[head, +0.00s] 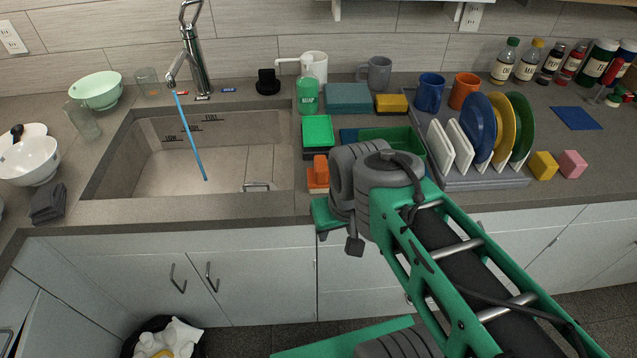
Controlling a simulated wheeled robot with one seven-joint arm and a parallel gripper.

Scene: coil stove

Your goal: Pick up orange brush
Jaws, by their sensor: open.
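The orange brush (319,170) is on the counter just right of the sink, close to the front edge. It looks like an upright orange block on a wider orange base with a pale layer beneath. My gripper (325,214) is at the counter's front edge, just below the brush in the picture and apart from it. My grey wrist hides part of the gripper, so its fingers are hard to make out. It is open, and nothing shows held in it.
A green sponge block (317,132) and a soap bottle (307,94) stand behind the brush. A green tray (398,136) is partly hidden by my arm. The sink (110,160) with running water lies left. A dish rack (485,181) with plates and mugs stands right.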

